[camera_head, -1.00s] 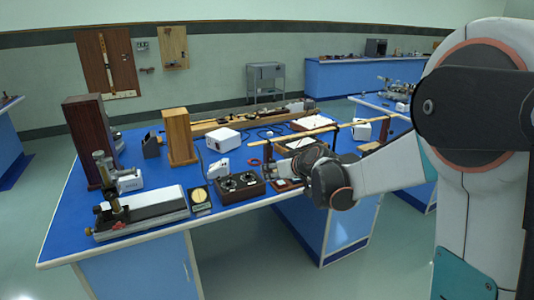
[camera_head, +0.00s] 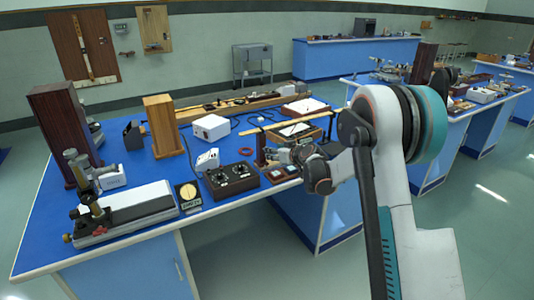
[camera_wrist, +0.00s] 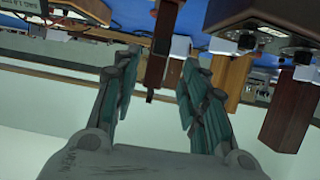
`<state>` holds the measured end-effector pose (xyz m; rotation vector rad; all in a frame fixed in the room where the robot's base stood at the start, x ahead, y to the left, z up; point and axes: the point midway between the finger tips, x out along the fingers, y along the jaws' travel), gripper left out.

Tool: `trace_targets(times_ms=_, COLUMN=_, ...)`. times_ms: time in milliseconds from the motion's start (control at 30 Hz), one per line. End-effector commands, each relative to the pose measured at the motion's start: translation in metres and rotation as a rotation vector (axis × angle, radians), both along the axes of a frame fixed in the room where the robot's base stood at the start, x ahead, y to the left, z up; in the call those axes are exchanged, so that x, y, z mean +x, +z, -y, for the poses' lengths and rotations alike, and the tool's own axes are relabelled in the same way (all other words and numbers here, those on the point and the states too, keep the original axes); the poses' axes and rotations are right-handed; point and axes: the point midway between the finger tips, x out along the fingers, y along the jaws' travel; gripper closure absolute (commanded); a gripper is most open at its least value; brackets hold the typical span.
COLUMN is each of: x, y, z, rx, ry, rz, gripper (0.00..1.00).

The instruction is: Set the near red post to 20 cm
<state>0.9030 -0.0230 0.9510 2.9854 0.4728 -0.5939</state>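The near red post (camera_head: 261,149) stands upright on the blue bench under a thin wooden rod (camera_head: 280,124). The far red post (camera_head: 329,126) stands at the rod's other end. My gripper (camera_head: 277,154) is just right of the near post in the head view. In the wrist view, which is upside down, my gripper (camera_wrist: 160,85) is open, its two fingers apart. A reddish-brown post (camera_wrist: 161,40) shows in the gap between them, with no clear contact. I cannot read any height scale on the post.
A black dial box (camera_head: 231,180) and small wooden-framed meters (camera_head: 284,173) lie near my gripper at the bench's front. A white box (camera_head: 211,127), a red ring (camera_head: 247,152) and a tray (camera_head: 300,136) are close by. Tall wooden boxes (camera_head: 162,126) stand left.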

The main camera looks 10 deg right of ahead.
Motion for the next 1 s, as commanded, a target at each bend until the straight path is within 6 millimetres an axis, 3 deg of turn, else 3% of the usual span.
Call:
trace_targets(times_ms=200, x=0.038, y=-0.019, z=-0.013, rx=0.000, ry=0.002, rz=-0.001, gripper=0.60)
trace_targets(times_ms=400, x=0.061, y=-0.028, z=-0.020, rx=0.000, ry=0.000, rz=0.000, gripper=0.60)
trace_targets(times_ms=867, x=0.070, y=-0.030, z=-0.023, rx=0.000, ry=0.000, rz=0.000, gripper=0.60)
trace_targets(times_ms=1000, x=0.070, y=-0.030, z=-0.023, rx=0.000, ry=0.000, rz=0.000, gripper=0.92)
